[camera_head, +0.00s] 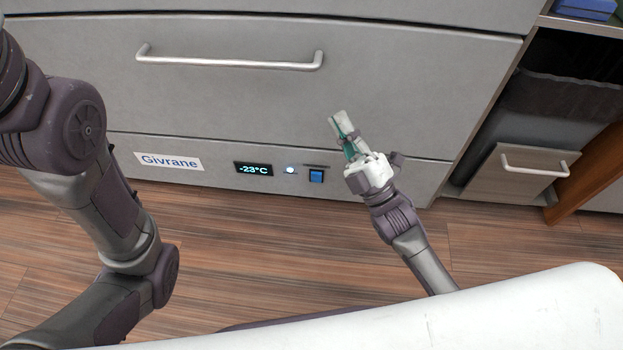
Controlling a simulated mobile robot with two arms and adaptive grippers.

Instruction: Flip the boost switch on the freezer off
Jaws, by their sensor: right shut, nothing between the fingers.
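The freezer (220,100) is a grey drawer-front unit with a lower panel. On that panel sit a display reading -23°C (253,169), a small lit white light (290,170) and a blue boost switch (316,176) in a dark frame. The switch is small, and I cannot tell which way it is tilted. My right gripper (340,122) is shut and empty. It is in front of the freezer's drawer face, up and to the right of the switch, and does not cover it. My left arm shows at the left, but its gripper is out of view.
The freezer drawer has a long bar handle (230,61). A "Givrane" label (169,161) is at the panel's left. At right are a dark open bin space (560,90) and a small drawer with a handle (535,168). Bare wooden floor (250,240) lies in front.

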